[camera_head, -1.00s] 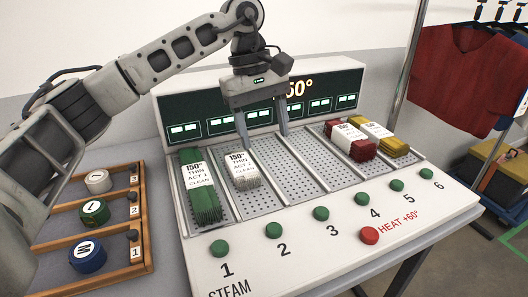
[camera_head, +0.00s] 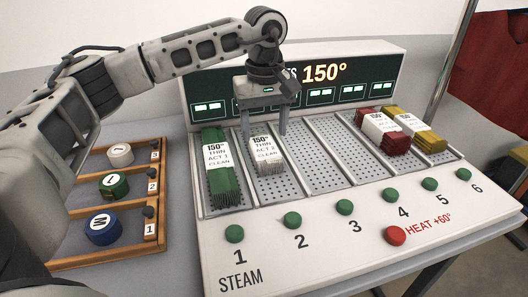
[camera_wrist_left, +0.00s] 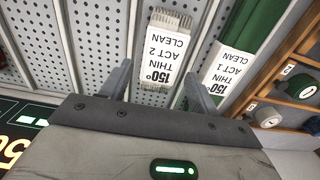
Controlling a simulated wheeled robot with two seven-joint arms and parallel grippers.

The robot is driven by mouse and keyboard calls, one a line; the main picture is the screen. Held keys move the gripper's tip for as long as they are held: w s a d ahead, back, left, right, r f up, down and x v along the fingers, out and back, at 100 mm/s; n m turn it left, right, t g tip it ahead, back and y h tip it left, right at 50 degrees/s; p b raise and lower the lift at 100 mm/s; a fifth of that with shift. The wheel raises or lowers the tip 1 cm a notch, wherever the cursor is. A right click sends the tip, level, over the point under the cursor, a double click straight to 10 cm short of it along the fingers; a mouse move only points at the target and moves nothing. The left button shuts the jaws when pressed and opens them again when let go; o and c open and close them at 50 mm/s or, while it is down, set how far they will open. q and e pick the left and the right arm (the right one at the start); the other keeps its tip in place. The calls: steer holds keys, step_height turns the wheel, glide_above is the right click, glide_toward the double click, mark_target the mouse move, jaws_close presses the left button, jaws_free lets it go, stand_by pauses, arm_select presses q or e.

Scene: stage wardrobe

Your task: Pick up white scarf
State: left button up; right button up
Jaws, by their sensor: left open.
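The white scarf (camera_head: 271,168) lies folded in the second slot from the left of the steam panel, under a white label reading 150°, thin, act 2, clean. It also shows in the wrist view (camera_wrist_left: 156,86). My left gripper (camera_head: 264,132) is open and empty above the scarf's far end. In the wrist view my fingers (camera_wrist_left: 160,85) stand one on each side of the labelled scarf. I cannot tell whether they touch it. My right gripper is not in view.
A green scarf (camera_head: 222,183) lies in the slot to the left. A red scarf (camera_head: 395,143) and a yellow scarf (camera_head: 432,144) lie at the right. Green buttons and a red heat button (camera_head: 395,236) line the front. A wooden rack (camera_head: 146,243) holds round weights at left.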

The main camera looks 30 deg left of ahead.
mark_target(264, 146)
arm_select(q)
step_height(264, 146, down, 5)
steer(key=shift+s+a+r, duration=0.1)
steer(key=shift+r, duration=0.1)
steer(key=c, duration=0.7)
steer(key=shift+c, duration=0.2)
steer(key=shift+r, duration=0.15)
